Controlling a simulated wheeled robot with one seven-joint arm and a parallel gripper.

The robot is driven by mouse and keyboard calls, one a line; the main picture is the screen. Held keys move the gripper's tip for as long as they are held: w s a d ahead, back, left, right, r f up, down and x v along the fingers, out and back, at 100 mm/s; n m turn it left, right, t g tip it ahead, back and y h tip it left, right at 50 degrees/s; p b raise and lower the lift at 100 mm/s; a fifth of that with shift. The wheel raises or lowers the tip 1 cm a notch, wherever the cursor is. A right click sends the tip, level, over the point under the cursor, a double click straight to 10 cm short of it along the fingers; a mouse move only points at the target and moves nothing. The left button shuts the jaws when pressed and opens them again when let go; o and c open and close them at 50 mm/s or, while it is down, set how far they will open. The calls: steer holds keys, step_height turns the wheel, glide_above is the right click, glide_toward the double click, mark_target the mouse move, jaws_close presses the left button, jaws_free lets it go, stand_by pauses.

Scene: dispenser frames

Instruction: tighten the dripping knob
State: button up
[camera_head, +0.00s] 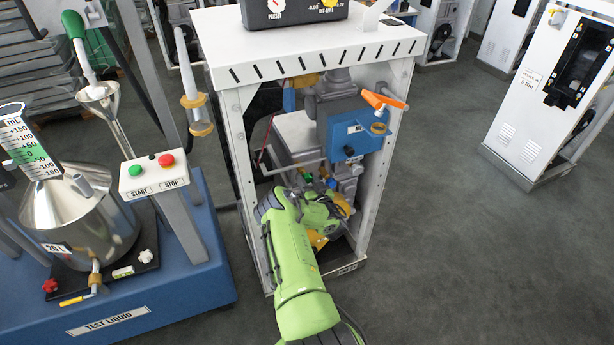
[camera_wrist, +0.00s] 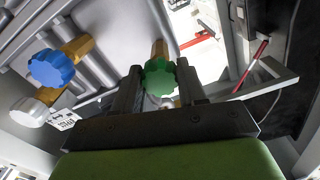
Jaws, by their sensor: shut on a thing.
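A green knob (camera_wrist: 159,76) on a brass stem sits between the two fingers of my gripper (camera_wrist: 159,84) in the wrist view. The fingers are shut on it from both sides. A blue knob (camera_wrist: 50,67) and a white knob (camera_wrist: 29,112), also on brass stems, are to the left, apart from the fingers. In the head view my gripper (camera_head: 322,212) is inside the open front of the white dispenser frame (camera_head: 233,140). My arm hides part of the knobs there. No drip can be made out on any knob.
A blue box (camera_head: 352,138) and an orange-handled nozzle (camera_head: 385,101) are above my gripper. The frame's posts stand on both sides. A test-liquid stand (camera_head: 150,310) with a metal tank is at the left. The grey floor (camera_head: 470,240) at the right is clear.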

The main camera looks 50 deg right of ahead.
steer(key=shift+r, duration=0.2)
steer(key=o, duration=1.1)
steer(key=shift+f, duration=0.1)
steer(key=shift+c, duration=0.2)
steer(key=p+v, duration=1.4)
steer(key=v, duration=0.1)
steer(key=shift+s+a, duration=0.15)
steer(key=shift+s, duration=0.2)
